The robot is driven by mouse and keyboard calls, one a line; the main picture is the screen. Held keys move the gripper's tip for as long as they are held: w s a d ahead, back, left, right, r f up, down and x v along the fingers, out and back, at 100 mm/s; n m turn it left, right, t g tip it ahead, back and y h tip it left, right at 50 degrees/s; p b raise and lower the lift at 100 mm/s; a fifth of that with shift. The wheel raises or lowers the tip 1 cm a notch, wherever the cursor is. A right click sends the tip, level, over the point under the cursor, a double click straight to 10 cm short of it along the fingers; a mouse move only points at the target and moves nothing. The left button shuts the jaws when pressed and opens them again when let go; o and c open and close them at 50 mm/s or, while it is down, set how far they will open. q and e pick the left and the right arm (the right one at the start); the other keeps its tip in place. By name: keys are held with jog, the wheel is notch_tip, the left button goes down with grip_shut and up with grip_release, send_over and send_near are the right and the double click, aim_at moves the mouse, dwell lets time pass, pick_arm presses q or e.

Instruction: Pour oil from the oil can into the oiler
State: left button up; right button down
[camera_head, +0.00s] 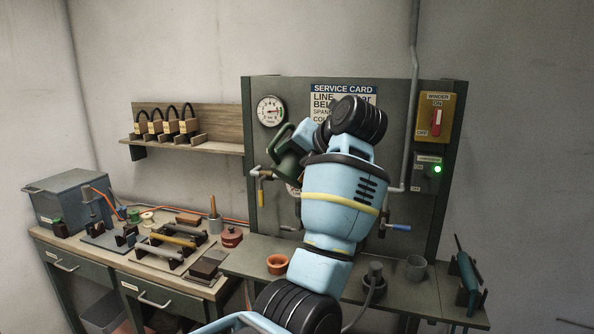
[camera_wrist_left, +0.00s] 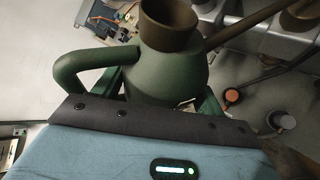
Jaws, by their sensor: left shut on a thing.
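The green oil can (camera_head: 289,166) is raised in front of the dark back panel, partly hidden by my left arm. In the left wrist view the can (camera_wrist_left: 175,72) has a loop handle at left, a brown open neck on top and a thin brown spout toward the upper right. My left gripper (camera_head: 303,138) is shut on the can; its fingers are mostly hidden. The can looks tilted in the head view. I cannot pick out the oiler with certainty. No oil flow shows.
An orange bowl (camera_head: 277,264), a dark fitting (camera_head: 374,276) and a grey cup (camera_head: 415,267) stand on the bench below. Yellow and blue valve handles stick out from the panel (camera_head: 450,190). Tools crowd the left workbench (camera_head: 70,246); padlocks (camera_head: 168,126) stand on a wall shelf.

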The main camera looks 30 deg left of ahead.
pick_arm(q)
jog(key=shift+w+d+r+m+g+y, duration=0.15)
jog(key=shift+r+m+g, duration=0.15)
jog(key=shift+r, duration=0.45)
jog(key=shift+w+r+m+g+y, duration=0.2)
jog(key=shift+r+g, duration=0.1)
jog(key=shift+r, duration=0.4)
dwell(2.5)
jog(key=shift+s+f+n+t, duration=0.2)
jog(key=shift+f+n+t, duration=0.15)
jog(key=shift+f, duration=0.65)
jog(key=shift+s+f+t, duration=0.15)
jog(key=shift+f+t, duration=0.1)
jog(key=shift+f, duration=0.2)
jog(key=shift+f+h, duration=0.1)
jog(key=shift+h, duration=0.35)
